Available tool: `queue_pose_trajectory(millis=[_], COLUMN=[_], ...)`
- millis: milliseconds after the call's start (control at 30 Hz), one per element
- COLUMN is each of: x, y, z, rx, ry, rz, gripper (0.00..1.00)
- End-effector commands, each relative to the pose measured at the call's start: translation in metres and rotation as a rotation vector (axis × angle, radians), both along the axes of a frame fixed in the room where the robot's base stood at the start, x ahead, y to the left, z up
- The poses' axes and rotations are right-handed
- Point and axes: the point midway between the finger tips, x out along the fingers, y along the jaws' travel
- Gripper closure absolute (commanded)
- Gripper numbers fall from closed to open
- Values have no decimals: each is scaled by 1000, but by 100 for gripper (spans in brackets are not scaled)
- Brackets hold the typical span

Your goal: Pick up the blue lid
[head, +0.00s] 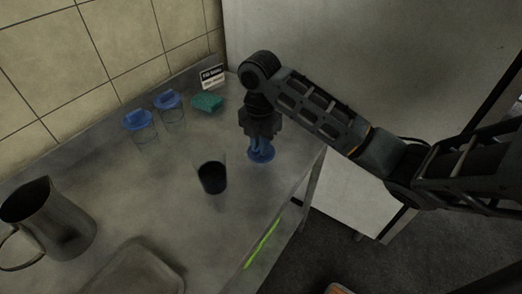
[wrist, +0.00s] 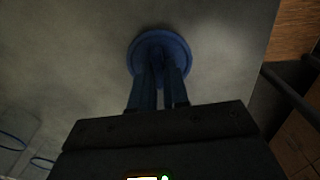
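The blue lid (head: 261,154) is a round disc near the right edge of the metal counter. In the wrist view, the blue lid (wrist: 160,42) lies straight ahead of the fingers. My gripper (head: 259,147) points down directly over it, with its fingertips at or very close to its middle. In the wrist view, my gripper (wrist: 162,72) shows two bluish fingers with a narrow gap between them. The fingers cover the lid's centre, so I cannot tell whether they are closed on a knob there. The lid appears to rest on the counter.
A clear glass with dark contents (head: 212,178) stands left of the lid. A metal pitcher (head: 62,222) and a tray (head: 135,272) are at front left.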

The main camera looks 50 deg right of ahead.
Motion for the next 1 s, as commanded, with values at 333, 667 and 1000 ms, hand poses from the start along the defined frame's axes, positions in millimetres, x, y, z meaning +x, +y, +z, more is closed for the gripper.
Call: queue_pose_trajectory(millis=[333, 667, 1000], x=[0, 0, 1], y=[0, 0, -1], z=[0, 4, 44], rx=[0, 0, -4], ry=[0, -1, -2], rz=[0, 0, 2], gripper=[100, 100, 100])
